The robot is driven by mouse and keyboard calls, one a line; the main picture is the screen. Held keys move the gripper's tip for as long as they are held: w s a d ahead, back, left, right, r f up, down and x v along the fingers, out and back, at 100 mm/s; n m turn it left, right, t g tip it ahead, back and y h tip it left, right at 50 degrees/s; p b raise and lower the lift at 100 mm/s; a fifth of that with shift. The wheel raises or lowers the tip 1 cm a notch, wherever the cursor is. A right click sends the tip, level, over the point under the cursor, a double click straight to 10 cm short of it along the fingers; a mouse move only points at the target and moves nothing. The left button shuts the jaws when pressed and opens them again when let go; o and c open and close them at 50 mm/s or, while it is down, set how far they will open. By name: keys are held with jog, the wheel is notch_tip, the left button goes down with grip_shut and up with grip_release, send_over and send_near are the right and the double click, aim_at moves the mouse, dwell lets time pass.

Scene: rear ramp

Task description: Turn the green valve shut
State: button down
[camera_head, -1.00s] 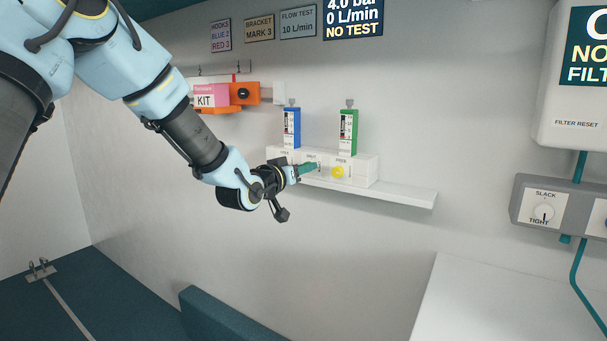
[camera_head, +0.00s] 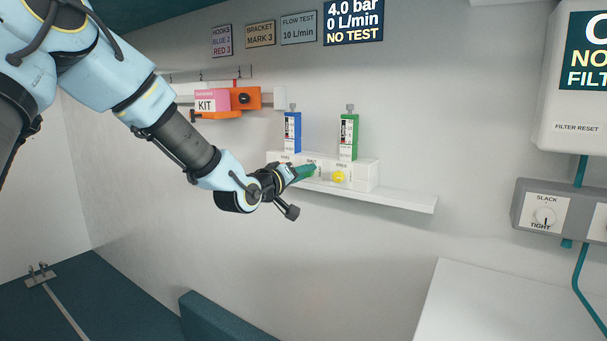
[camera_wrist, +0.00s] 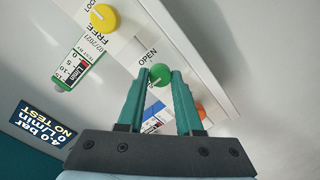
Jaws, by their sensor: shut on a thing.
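The green valve is a small round green knob (camera_wrist: 160,77) on a white block under the flowmeters. In the wrist view it sits between my two teal fingertips, near the printed word OPEN. My gripper (camera_head: 312,170) is shut on it, also seen in the wrist view (camera_wrist: 160,73). A light mark shows at the knob's lower left edge in that view. In the head view my fingers cover most of the knob. The white block (camera_head: 362,176) stands on a wall shelf. The display (camera_head: 353,20) reads 4.0 bar, 0 L/min, NO TEST.
A yellow knob (camera_head: 338,177) sits just right of my fingers. A blue flowmeter (camera_head: 292,133) and a green flowmeter (camera_head: 349,136) rise above the block. An orange device (camera_head: 245,96) and a pink KIT box (camera_head: 206,99) are at upper left. The space below the shelf (camera_head: 400,200) is clear.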

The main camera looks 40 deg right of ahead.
jog(key=c, duration=0.6)
grip_release()
jog(key=shift+a, duration=0.1)
jog(key=b+v, duration=0.2)
jog(key=v, duration=0.8)
jog(key=shift+a, duration=0.35)
